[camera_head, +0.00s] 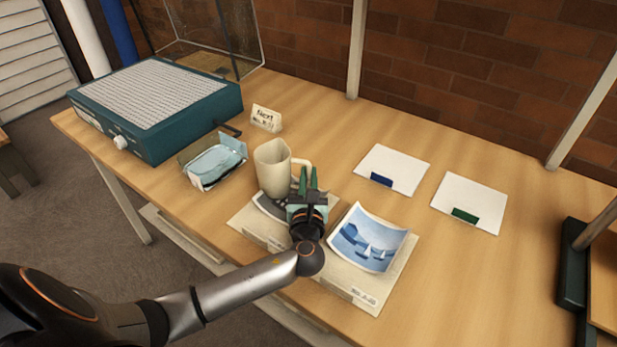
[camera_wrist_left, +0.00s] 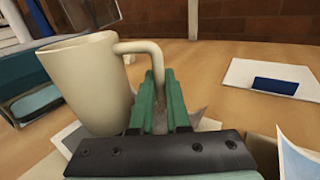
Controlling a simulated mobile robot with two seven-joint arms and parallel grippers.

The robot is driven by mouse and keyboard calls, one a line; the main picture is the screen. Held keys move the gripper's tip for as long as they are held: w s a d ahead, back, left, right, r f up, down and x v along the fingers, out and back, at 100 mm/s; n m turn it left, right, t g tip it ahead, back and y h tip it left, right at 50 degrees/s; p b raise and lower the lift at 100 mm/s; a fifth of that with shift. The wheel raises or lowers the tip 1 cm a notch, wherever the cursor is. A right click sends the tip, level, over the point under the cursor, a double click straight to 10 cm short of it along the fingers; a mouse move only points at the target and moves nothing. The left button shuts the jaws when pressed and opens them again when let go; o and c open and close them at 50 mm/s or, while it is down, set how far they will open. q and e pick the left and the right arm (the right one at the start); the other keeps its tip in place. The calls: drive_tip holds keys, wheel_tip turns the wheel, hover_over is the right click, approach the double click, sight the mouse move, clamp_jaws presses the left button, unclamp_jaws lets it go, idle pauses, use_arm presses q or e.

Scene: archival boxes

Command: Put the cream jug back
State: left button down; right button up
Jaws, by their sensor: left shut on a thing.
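The cream jug (camera_head: 272,168) stands upright at the middle of the table, at the back edge of a cream folder with a picture on it. Its handle points right. My left gripper (camera_head: 309,182) reaches in from the front, with its green fingers at the handle. In the left wrist view the jug (camera_wrist_left: 88,85) fills the left side. There the left gripper (camera_wrist_left: 158,105) is shut on the handle (camera_wrist_left: 150,55). Whether the jug's base touches the surface is hard to tell. My right gripper is not in view.
A sailboat print (camera_head: 367,238) lies on a cream folder (camera_head: 372,296) in front. Two white cards with a blue tab (camera_head: 393,168) and a green tab (camera_head: 469,203) lie right. A teal machine (camera_head: 160,105), a small tray (camera_head: 213,162) and a "Next" sign (camera_head: 266,118) stand left.

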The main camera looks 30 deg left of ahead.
use_arm(q)
drive_tip(key=shift+f, duration=0.1)
drive_tip(key=c, duration=0.9)
unclamp_jaws()
drive_tip(key=v, duration=1.2)
drive_tip(key=shift+p, duration=0.3)
